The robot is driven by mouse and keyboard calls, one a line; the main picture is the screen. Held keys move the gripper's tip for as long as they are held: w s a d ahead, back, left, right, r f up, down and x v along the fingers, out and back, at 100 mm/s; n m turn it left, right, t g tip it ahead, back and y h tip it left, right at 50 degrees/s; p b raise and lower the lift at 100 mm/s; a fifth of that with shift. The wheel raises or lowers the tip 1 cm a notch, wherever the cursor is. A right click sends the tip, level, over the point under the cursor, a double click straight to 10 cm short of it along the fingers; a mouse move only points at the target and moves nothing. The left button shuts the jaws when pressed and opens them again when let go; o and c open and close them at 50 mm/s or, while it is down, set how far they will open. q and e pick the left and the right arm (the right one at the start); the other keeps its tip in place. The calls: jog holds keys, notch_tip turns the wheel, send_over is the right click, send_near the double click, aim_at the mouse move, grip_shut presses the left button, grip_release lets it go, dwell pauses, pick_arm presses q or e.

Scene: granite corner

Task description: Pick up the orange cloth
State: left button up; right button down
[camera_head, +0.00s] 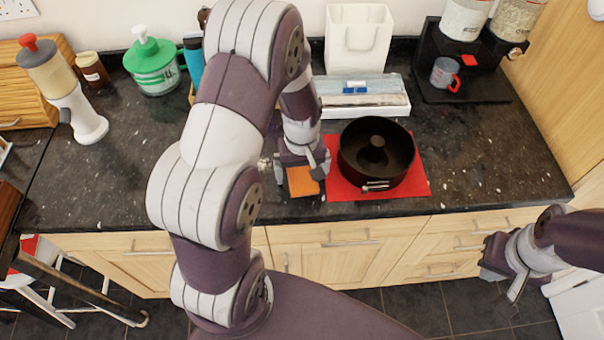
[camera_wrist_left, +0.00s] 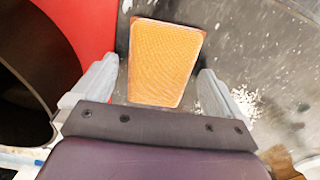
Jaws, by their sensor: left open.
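The orange cloth (camera_head: 302,182) is a small flat rectangle on the dark granite counter, just left of the red mat. My left gripper (camera_head: 300,168) is over it, and the hand hides part of the cloth in the head view. In the left wrist view the cloth (camera_wrist_left: 166,62) lies between the two spread fingers (camera_wrist_left: 160,88), which are open with nothing held. I cannot tell how far above the cloth the fingertips are. My right gripper (camera_head: 505,272) hangs low at the right, in front of the cabinets; its finger opening is unclear.
A black ring-shaped pan (camera_head: 400,160) stands on the red mat (camera_head: 345,187), close beside my left gripper. A white tray (camera_head: 385,108) lies behind. A black stand (camera_head: 480,85) with a grey mug (camera_head: 444,72) is at the back right.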

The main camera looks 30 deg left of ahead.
aim_at(302, 174)
pick_arm(q)
jog(key=c, duration=1.1)
jog(key=shift+r, duration=0.1)
jog(key=shift+r, duration=0.55)
notch_tip(302, 174, up, 3)
jog(key=shift+f+b, duration=0.1)
jog(key=shift+b, duration=0.2)
jog(key=w+d+r, duration=0.2)
jog(key=d+r, duration=0.1)
jog(key=d, duration=0.2)
jog(key=w+d+r+b, duration=0.1)
jog(key=w+d+r, duration=0.1)
jog(key=d+r, duration=0.2)
jog(key=shift+w+d, duration=0.3)
jog(key=shift+d, duration=0.65)
